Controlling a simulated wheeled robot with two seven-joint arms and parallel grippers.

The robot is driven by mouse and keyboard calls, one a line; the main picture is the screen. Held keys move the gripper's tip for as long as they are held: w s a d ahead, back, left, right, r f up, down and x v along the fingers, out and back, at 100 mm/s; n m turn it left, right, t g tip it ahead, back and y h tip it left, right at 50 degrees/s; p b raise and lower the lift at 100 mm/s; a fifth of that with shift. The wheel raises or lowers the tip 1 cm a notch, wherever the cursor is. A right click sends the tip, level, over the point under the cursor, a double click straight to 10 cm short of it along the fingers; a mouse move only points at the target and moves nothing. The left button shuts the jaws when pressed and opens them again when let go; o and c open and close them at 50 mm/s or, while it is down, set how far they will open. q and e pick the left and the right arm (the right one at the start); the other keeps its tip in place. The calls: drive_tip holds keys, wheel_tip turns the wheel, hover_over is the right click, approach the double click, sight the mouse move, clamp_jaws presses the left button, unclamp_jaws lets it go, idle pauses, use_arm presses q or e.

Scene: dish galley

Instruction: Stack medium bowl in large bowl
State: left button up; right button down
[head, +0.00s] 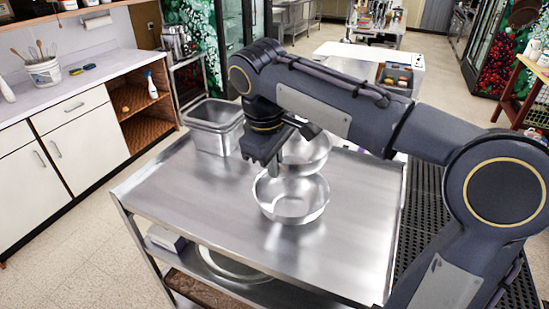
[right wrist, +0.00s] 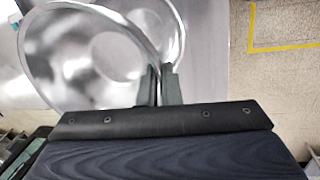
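The large bowl (head: 291,207) is shiny steel and stands upright on the steel table, open side up. The medium bowl (head: 312,156), also steel, shows just behind and above it, partly hidden by my right gripper. My left gripper is out of view.
The steel table (head: 190,195) has free room at left and right. Rectangular steel pans (head: 216,128) stand at its back left corner. A lower shelf holds a round dish (head: 232,265). A white counter (head: 75,75) stands at the left.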

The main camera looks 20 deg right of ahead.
drive_tip(key=shift+s+a+b+x, duration=0.15)
drive_tip(key=shift+a+b+x, duration=0.1)
drive_tip(key=shift+b+x, duration=1.05)
drive_tip(key=shift+s+a+b+x, duration=0.15)
drive_tip(key=shift+a+b+x, duration=0.15)
drive_tip(key=shift+b+x, duration=1.05)
drive_tip(key=shift+s+a+b+x, duration=0.2)
drive_tip(key=shift+b+x, duration=0.5)
drive_tip(key=shift+x, duration=1.2)
drive_tip(key=shift+s+f, duration=0.1)
drive_tip(key=shift+f, duration=0.05)
drive_tip(key=c, duration=1.5)
unclamp_jaws()
drive_tip(key=shift+c, duration=0.2)
drive_tip(key=v, duration=0.7)
drive_tip(key=shift+r+p, duration=0.35)
drive_tip(key=shift+r, duration=0.05)
drive_tip(key=shift+s, duration=0.1)
